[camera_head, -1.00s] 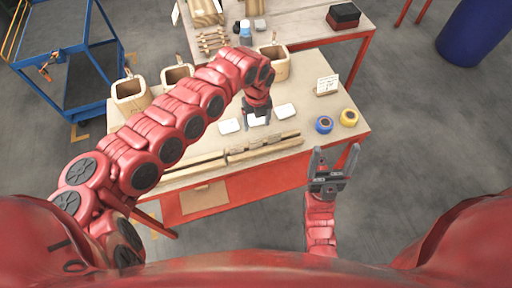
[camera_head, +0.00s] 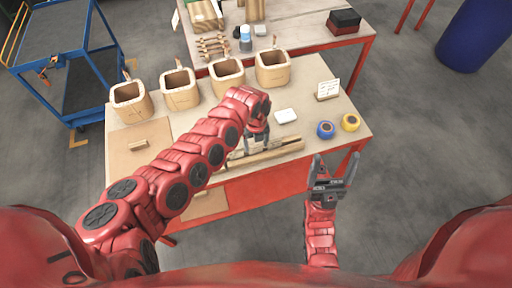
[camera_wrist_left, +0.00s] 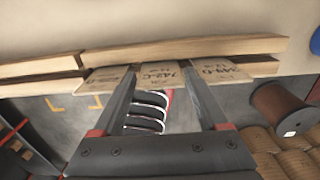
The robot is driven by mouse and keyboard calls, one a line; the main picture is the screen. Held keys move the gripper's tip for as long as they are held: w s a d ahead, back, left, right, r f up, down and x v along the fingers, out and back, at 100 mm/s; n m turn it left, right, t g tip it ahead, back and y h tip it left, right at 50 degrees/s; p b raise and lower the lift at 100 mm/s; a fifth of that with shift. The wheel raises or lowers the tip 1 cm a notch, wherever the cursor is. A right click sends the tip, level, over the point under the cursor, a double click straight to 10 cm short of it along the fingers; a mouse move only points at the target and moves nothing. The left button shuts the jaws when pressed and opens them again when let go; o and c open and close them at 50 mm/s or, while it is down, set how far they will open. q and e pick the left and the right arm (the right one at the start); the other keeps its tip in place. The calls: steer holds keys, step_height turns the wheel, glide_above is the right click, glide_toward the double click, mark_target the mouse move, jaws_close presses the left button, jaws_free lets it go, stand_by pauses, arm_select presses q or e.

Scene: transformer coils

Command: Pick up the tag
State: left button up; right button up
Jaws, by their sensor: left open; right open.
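Three pale printed tags lie side by side along a wooden strip in the left wrist view. The middle tag (camera_wrist_left: 163,75), reading about "742-C", is between the fingertips of my left gripper (camera_wrist_left: 157,82). The left tag (camera_wrist_left: 105,77) and right tag (camera_wrist_left: 210,72) are partly behind or beside the fingers. In the head view, my left gripper (camera_head: 257,140) is open over the bench's front part, by the wooden strips. My right gripper (camera_head: 335,170) is open and empty, in front of the bench.
Several wooden boxes (camera_head: 180,90) stand along the back of the bench (camera_head: 330,125). Wooden strips (camera_head: 262,156) lie at its front. A blue roll (camera_head: 326,129), a yellow roll (camera_head: 350,122) and a sign card (camera_head: 328,90) are at the right. A blue cart (camera_head: 75,60) stands left.

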arm_select(q)
steer(key=shift+f, duration=0.25)
steer(key=shift+c, duration=0.3)
steer(key=c, duration=0.9)
steer(key=shift+d+r, duration=0.1)
